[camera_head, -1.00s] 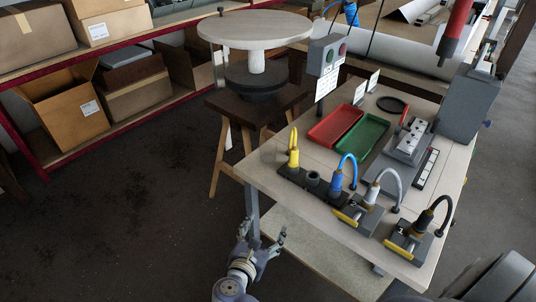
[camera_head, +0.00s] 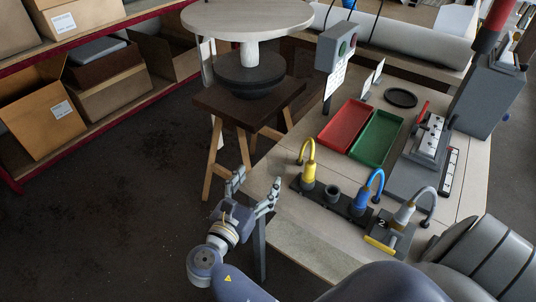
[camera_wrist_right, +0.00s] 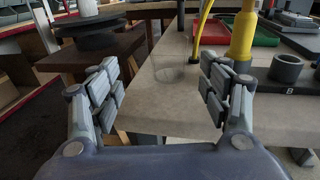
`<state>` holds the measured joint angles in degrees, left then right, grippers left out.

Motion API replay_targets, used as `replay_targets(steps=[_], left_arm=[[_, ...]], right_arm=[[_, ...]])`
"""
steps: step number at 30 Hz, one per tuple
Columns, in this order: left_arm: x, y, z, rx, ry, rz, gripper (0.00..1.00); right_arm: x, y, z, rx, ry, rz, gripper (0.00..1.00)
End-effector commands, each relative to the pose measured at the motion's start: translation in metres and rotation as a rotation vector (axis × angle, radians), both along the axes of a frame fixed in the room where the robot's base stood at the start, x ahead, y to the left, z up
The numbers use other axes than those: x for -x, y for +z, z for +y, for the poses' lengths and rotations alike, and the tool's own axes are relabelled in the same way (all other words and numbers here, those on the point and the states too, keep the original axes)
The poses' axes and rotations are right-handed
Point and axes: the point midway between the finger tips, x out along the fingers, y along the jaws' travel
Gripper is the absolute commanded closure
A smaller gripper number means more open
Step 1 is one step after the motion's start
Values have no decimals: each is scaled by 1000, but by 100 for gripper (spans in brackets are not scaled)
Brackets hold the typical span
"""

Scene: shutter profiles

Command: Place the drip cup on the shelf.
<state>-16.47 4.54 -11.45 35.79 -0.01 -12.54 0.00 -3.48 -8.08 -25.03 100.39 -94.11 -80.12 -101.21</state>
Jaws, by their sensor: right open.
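A clear, see-through cup (camera_wrist_right: 176,74), which looks like the drip cup, stands near the table's edge in the right wrist view. It is faint, and I cannot make it out surely in the head view. My right gripper (camera_head: 256,188) is at the near left corner of the worktable (camera_head: 290,232). In the right wrist view its fingers (camera_wrist_right: 160,92) are spread and empty, with the cup beyond and between them. A shelf rack (camera_head: 105,120) with a red edge stands at the left. My left gripper is not in view.
A yellow plug (camera_head: 307,172) stands right of the cup on a black socket strip (camera_head: 334,200). A round-topped stand (camera_head: 248,22) is behind. Cardboard boxes fill the rack.

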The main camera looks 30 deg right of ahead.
Motion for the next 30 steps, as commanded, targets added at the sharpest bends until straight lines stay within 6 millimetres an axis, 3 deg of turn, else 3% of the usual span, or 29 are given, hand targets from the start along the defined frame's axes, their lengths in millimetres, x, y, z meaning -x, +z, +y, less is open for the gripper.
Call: replay_targets(steps=[6,13,24,30], left_arm=[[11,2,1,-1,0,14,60],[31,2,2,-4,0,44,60],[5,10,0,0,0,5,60],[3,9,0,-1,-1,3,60]], right_arm=[[-19,-1,-30,4,-2,-1,29],[-28,-2,-45,2,-1,-1,29],[-49,-3,-86,2,-1,-1,29],[-52,-4,-89,0,1,0,29]])
